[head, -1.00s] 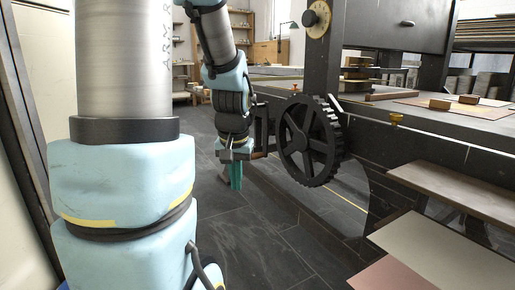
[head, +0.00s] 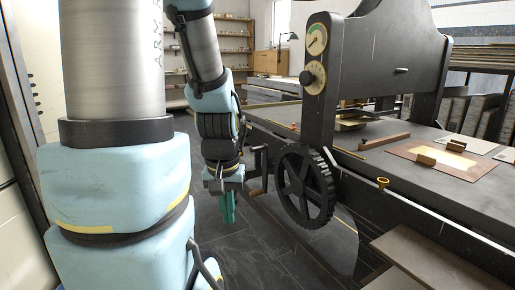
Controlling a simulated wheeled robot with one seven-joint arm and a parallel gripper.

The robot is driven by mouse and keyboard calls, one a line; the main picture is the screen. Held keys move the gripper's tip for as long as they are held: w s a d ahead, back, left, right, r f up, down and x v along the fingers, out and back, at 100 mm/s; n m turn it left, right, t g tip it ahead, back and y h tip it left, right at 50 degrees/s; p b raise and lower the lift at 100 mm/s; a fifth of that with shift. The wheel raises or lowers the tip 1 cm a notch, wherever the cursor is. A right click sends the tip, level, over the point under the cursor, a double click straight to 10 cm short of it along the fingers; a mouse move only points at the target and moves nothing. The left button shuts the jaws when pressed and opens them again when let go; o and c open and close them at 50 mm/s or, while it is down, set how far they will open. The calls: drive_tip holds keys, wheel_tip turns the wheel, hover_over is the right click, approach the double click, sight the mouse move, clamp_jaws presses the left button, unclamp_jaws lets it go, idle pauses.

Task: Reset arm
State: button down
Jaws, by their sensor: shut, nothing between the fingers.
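My arm reaches forward and down on the left side of the head view. My gripper (head: 228,208), with green fingers, hangs below the wrist, pointing at the floor. Its fingers are shut with nothing between them. It is to the left of the press's large black toothed wheel (head: 305,187) and its crank handle (head: 257,187), apart from the wheel as far as I can see. Whether the wrist clears the crank is hard to tell.
The black press (head: 390,48) carries a dial gauge (head: 316,40) and a long bed (head: 385,190) with a sheet and small wooden blocks. A brown board (head: 420,262) lies at lower right. Dark tiled floor (head: 240,262) is free below my gripper. Shelves (head: 232,45) stand behind.

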wheel_tip(320, 180, up, 20)
drive_tip(key=p, duration=1.8)
drive_tip(key=shift+r, duration=0.25)
